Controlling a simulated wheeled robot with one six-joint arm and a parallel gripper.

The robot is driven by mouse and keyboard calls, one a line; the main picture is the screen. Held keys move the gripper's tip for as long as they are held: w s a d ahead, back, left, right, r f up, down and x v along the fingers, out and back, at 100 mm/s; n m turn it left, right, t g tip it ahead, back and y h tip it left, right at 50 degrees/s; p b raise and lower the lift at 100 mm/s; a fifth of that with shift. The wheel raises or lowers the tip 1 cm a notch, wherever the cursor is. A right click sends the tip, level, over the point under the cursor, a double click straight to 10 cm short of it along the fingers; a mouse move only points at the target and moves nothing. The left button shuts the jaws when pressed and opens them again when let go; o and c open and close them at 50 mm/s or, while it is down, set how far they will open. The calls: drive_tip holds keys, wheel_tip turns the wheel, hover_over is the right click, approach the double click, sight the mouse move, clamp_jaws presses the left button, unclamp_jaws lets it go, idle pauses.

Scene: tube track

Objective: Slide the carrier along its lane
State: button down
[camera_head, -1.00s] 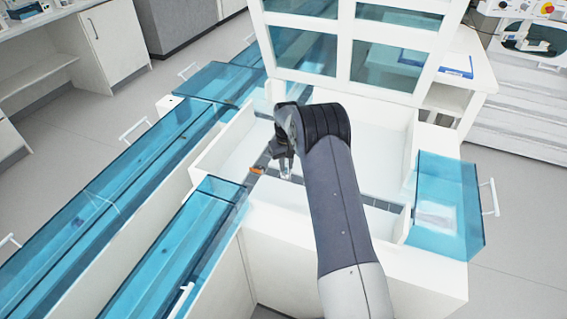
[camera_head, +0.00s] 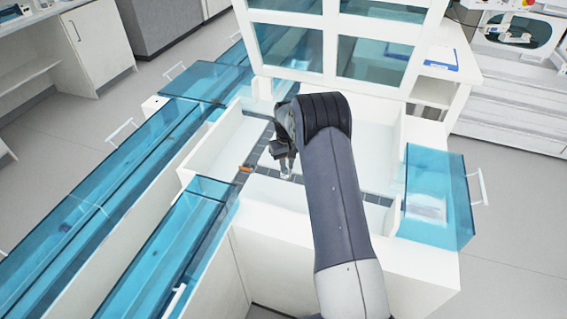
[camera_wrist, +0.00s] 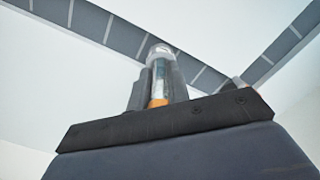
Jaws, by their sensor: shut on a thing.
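My gripper (camera_head: 286,169) is low inside the white open-topped tray, over the dark segmented lane (camera_head: 262,172). In the wrist view, my gripper (camera_wrist: 157,90) is shut around a clear tube-like carrier (camera_wrist: 158,72) with an orange lower part. The carrier appears upright, and the fingers hide its sides. A small orange piece (camera_head: 246,168) lies at the lane's left end, apart from my gripper. The lane (camera_wrist: 95,20) also crosses the top of the wrist view.
The tray's white walls (camera_head: 215,143) stand around the lane. Blue clear-covered channels (camera_head: 165,232) lie left, and a blue box (camera_head: 437,205) stands right. A white frame with glass panes (camera_head: 375,60) rises behind. A second lane branch (camera_wrist: 275,48) runs at right.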

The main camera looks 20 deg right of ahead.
drive_tip(key=shift+s+d+b, duration=0.3)
drive_tip(key=shift+s+d, duration=1.25)
drive_tip(key=shift+d, duration=0.75)
drive_tip(key=shift+s+d+b, duration=0.3)
drive_tip(key=shift+s+d, duration=1.25)
drive_tip(key=shift+d, duration=0.8)
drive_tip(key=shift+s+d+b, duration=0.3)
drive_tip(key=shift+s+d, duration=1.25)
drive_tip(key=shift+d, duration=0.75)
drive_tip(key=c, duration=1.3)
unclamp_jaws()
drive_tip(key=shift+o, duration=0.2)
wheel_tip(320, 180, up, 11)
drive_tip(key=shift+f, duration=0.15)
